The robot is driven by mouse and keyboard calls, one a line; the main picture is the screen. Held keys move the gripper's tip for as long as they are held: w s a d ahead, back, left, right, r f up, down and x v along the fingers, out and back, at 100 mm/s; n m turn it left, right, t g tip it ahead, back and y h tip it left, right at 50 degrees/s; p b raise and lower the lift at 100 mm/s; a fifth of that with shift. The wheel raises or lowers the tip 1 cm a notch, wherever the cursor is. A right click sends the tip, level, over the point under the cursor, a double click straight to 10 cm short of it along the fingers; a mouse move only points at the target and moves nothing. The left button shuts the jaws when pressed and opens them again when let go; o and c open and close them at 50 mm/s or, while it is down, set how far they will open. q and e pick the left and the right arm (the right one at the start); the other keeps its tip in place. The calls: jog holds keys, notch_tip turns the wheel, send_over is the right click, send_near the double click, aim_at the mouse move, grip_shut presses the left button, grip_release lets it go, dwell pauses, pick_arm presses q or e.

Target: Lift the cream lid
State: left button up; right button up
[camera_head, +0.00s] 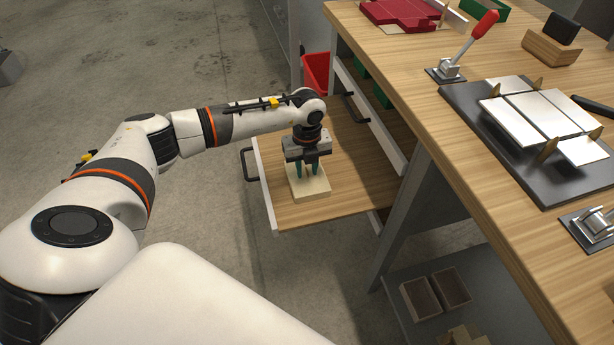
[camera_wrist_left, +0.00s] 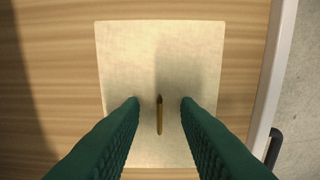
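The cream lid (camera_head: 312,190) is a pale, flat square lying in the open wooden drawer (camera_head: 365,160). In the left wrist view the lid (camera_wrist_left: 145,60) fills the middle, with a thin brown tab or handle (camera_wrist_left: 159,117) near its centre. My left gripper (camera_head: 307,172) points down over the lid. Its two green fingers are open, one on each side of the tab, with gaps on both sides, as the left wrist view (camera_wrist_left: 160,108) shows. Whether the fingertips touch the lid, I cannot tell. My right gripper is not in view.
The drawer's white front wall (camera_head: 265,190) with a dark handle is left of the lid. The workbench (camera_head: 470,190) stands to the right, carrying a dark plate with metal panels (camera_head: 540,115) and a red-handled clamp (camera_head: 470,45). A red bin (camera_head: 316,73) is behind the drawer.

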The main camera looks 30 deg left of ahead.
pick_arm(q)
jog(key=shift+c, duration=0.3)
grip_shut()
jog(key=shift+r, duration=0.1)
